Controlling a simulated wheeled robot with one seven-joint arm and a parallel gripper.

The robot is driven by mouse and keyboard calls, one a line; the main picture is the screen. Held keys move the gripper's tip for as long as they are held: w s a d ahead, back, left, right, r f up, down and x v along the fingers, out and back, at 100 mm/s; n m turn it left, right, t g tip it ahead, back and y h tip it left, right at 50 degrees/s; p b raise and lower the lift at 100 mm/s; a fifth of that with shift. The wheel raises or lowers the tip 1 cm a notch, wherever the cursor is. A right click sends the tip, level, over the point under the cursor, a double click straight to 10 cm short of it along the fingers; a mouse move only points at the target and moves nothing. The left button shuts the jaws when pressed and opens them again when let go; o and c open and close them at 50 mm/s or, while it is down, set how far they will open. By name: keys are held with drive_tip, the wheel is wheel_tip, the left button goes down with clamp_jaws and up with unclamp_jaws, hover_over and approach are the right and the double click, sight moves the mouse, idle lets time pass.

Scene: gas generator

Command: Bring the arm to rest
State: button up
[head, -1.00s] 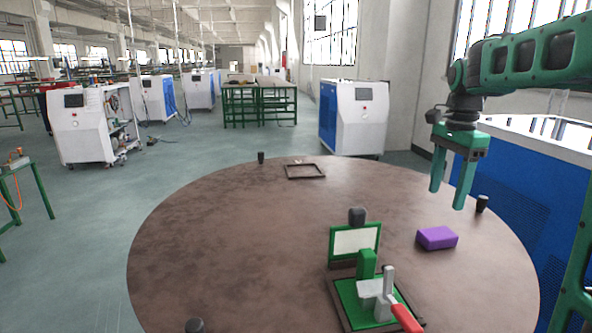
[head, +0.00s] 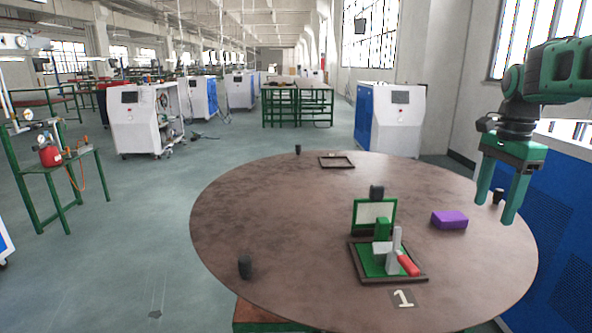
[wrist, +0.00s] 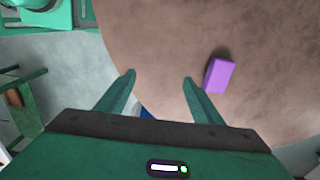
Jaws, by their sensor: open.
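My gripper (head: 496,207) is green, with two fingers pointing down, and hangs at the right edge of the round brown table (head: 270,215) in the head view. Its fingers are spread and nothing is between them. It also shows in the wrist view (wrist: 159,80), above the table edge. A purple block (head: 450,220) lies on the table to the left of my gripper, apart from it. In the wrist view the purple block (wrist: 219,76) lies to the right of the fingers.
A green fixture with a red-handled clamp (head: 382,255) stands on the table. A dark empty frame (head: 337,162) lies at the back. Small black posts (head: 245,267) stand near the rim. A blue and white cabinet (head: 560,220) stands close behind my gripper.

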drive_tip(key=s+a+f+n, duration=0.1)
drive_tip(key=s+f+n, duration=0.4)
drive_tip(key=s, duration=0.9)
drive_tip(key=s+a+f+n, duration=0.2)
drive_tip(key=s+f+n, duration=0.4)
drive_tip(key=s, duration=0.8)
wheel_tip(320, 180, down, 4)
drive_tip(key=shift+r, duration=0.2)
